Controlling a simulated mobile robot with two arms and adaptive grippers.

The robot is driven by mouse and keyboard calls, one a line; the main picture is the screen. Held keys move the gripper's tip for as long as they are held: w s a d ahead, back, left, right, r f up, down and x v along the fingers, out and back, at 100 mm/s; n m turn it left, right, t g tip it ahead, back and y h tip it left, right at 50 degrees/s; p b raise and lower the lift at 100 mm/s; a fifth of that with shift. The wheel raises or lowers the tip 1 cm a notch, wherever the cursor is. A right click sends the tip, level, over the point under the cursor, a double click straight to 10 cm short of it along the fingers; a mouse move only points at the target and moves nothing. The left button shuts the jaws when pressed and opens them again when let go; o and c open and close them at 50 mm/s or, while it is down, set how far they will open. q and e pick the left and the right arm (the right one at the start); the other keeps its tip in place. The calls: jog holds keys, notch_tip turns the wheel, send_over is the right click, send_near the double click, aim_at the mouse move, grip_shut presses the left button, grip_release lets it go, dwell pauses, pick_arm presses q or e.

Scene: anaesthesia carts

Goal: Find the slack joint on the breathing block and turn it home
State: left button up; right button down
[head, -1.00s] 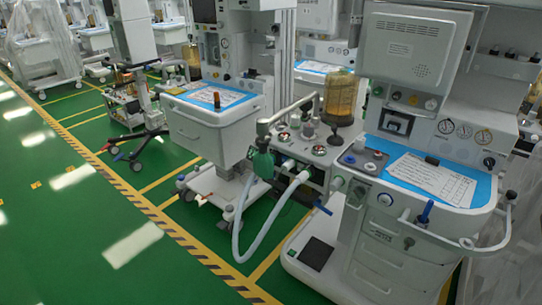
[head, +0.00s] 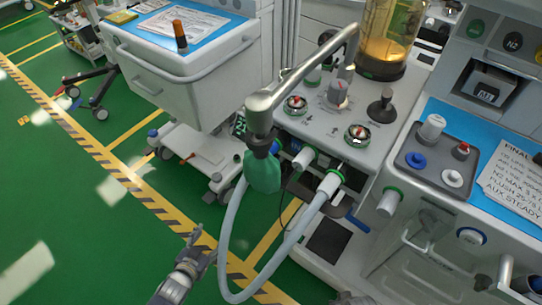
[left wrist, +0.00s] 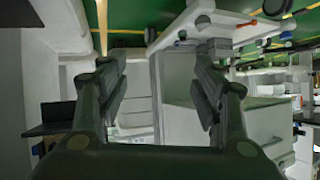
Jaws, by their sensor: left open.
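The breathing block (head: 345,128) is the pale unit between the carts, with two red-marked round valves on top. A metal pipe (head: 305,72) runs over it, with a green bag (head: 262,173) hanging at its front end. White hose joints (head: 302,158) and (head: 331,181) project from the block's front. A grey hose (head: 232,245) loops down from there. I cannot tell which joint is slack. My left gripper (head: 203,243) is open and empty, low over the floor, left of the hose; its open fingers show in the left wrist view (left wrist: 160,75). A dark tip at the bottom edge may be my right gripper (head: 348,298).
An amber canister (head: 385,35) stands on the block's back. A white drawer cart (head: 190,75) is at left. The right cart has a blue top (head: 440,118) and a front rail (head: 500,275).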

pick_arm(q)
jog(key=w+d+r+m+t+h+b, duration=0.1)
jog(key=w+d+r+t+h+b, duration=0.15)
jog(key=r, duration=0.45)
jog(key=w+d+r+m+t+h+b, duration=0.2)
jog(key=w+d+r+h+b, duration=0.15)
jog(key=r, duration=0.45)
jog(key=s+d+r+m+h+b, duration=0.2)
jog(key=d+r+m+h, duration=0.15)
jog(key=r, duration=0.45)
jog(key=s+d+r+m+h+b, duration=0.1)
jog(key=s+d+r+m+h, duration=0.2)
jog(key=r, duration=0.6)
jog(key=shift+n, duration=0.85)
jog(key=x, duration=0.7)
jog(key=f+x, duration=0.1)
jog(key=x, duration=0.3)
jog(key=shift+w+d, duration=0.2)
jog(key=shift+w, duration=0.25)
pick_arm(e)
notch_tip(320, 180, up, 17)
jog(key=w+t, duration=0.1)
jog(key=w, duration=0.1)
pick_arm(q)
jog(key=c, duration=1.1)
